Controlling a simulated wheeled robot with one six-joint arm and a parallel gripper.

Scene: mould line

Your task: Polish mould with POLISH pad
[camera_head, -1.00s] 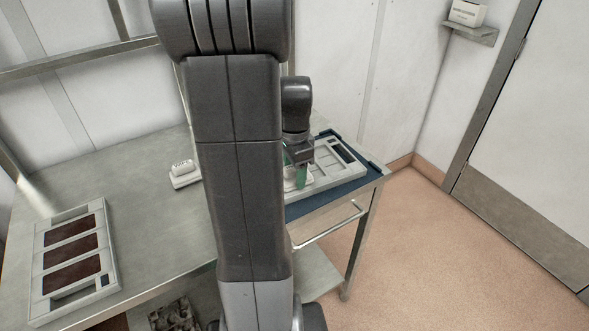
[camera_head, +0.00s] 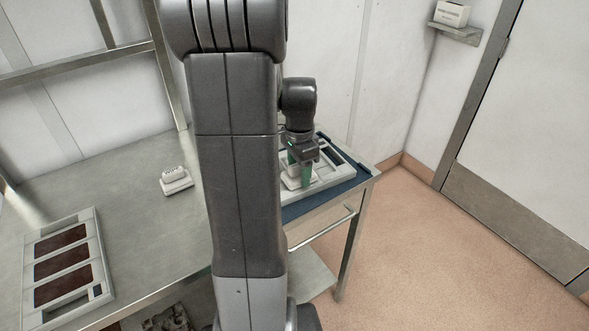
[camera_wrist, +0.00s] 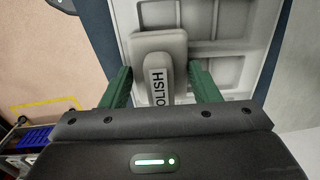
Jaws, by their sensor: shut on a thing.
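The POLISH pad (camera_wrist: 159,62) is a pale block with a raised handle that carries a black-lettered label reading "OLISH" in the wrist view. My gripper (camera_wrist: 164,85) has green fingers, one on each side of the pad's handle, and is shut on it. The mould (camera_wrist: 229,34) is a light grey tray with recessed compartments, under and beside the pad. In the head view my gripper (camera_head: 299,172) and the pad are over the near left part of the mould (camera_head: 336,174). I cannot tell whether the pad touches the mould. My arm hides part of the bench.
The mould lies on a blue mat (camera_head: 330,193) at the bench's right end. A second white pad (camera_head: 174,180) sits on a holder left of my arm. Another mould with brown-filled cavities (camera_head: 62,262) lies at the left. Bare metal bench (camera_head: 135,220) lies between.

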